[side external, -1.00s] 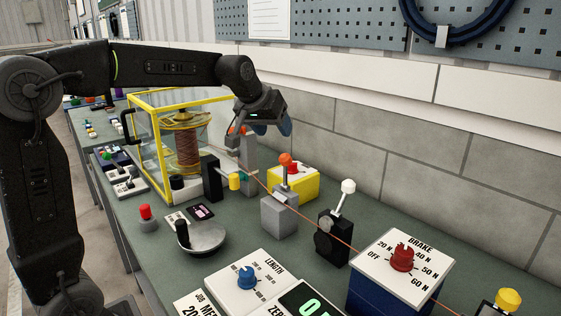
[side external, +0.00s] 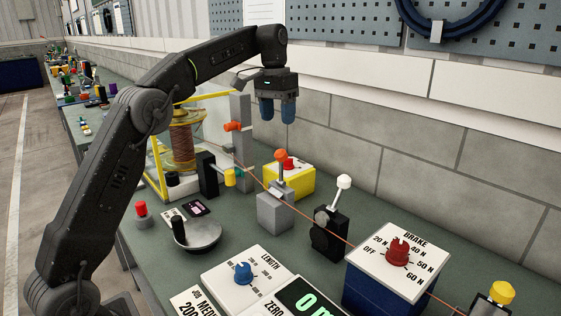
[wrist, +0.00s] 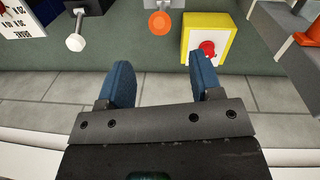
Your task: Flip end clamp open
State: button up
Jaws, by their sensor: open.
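Which fixture is the end clamp I cannot tell for sure. A grey block (side external: 275,212) carries an upright lever with an orange knob (side external: 280,155); the knob also shows in the wrist view (wrist: 160,23). A black block (side external: 327,235) holds a tilted lever with a white knob (side external: 344,181), also in the wrist view (wrist: 75,42). A tall grey post (side external: 241,140) has an orange handle (side external: 233,126) pointing left. My gripper (side external: 277,113) is open and empty, pointing down above the bench near the wall, apart from all levers. Its blue fingers show in the wrist view (wrist: 160,65).
A yellow box with a red button (side external: 290,179) stands below my gripper. A copper wire (side external: 310,219) runs along the fixtures. A brake box (side external: 398,275) is at the right and a wire spool (side external: 182,145) at the left. The stone wall is close behind.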

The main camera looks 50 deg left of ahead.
aim_at(280, 154)
jog(key=f, duration=0.8)
jog(key=d+f, duration=0.1)
jog(key=f, duration=0.3)
jog(key=shift+f, duration=0.2)
grip_shut()
